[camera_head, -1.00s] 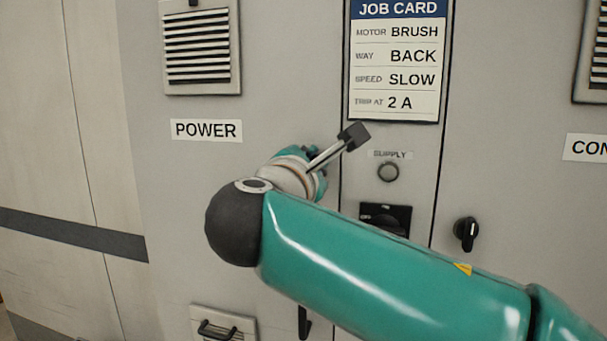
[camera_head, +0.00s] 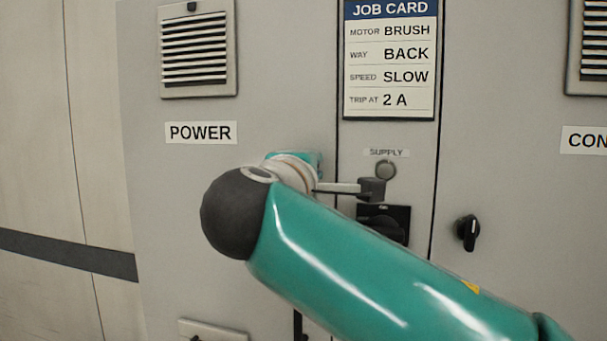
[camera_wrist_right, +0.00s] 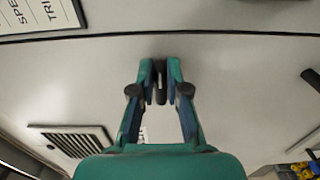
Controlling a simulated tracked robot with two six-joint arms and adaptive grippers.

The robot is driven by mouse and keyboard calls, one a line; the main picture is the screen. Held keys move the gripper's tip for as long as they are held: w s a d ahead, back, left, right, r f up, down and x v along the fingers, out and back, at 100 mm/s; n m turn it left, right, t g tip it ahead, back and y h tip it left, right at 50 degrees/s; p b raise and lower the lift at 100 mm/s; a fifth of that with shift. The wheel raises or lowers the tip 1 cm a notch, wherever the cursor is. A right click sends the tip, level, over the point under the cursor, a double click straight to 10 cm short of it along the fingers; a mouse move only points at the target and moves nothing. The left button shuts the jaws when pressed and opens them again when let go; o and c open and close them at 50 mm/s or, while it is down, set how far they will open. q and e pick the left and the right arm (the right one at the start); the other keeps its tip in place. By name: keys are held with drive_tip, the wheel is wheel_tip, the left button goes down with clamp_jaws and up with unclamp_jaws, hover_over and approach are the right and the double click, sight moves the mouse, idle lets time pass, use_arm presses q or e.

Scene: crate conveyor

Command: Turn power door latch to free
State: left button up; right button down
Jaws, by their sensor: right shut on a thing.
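The power door (camera_head: 175,230) is the grey cabinet door with the POWER label. Its black latch (camera_wrist_right: 161,88) stands between my right gripper's fingertips in the right wrist view. My right gripper (camera_wrist_right: 161,75) is shut on the latch, close to the door face. The latch points toward the door seam, which runs across the top of that view. My left gripper is in neither view.
Right of the door seam are the job card (camera_head: 390,60), a round SUPPLY lamp (camera_head: 386,169) and a dark switch (camera_head: 400,225) partly behind my arm. A black knob (camera_head: 467,232) sits farther right. A dark bar (camera_head: 299,326) shows below my arm.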

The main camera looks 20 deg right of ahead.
drive_tip(key=shift+w+f, duration=0.1)
drive_tip(key=shift+f, duration=0.1)
drive_tip(key=c, duration=1.2)
unclamp_jaws()
drive_tip(key=shift+o, duration=0.2)
drive_tip(key=shift+r, duration=0.1)
drive_tip(key=v, duration=1.2)
drive_tip(key=shift+w, duration=0.1)
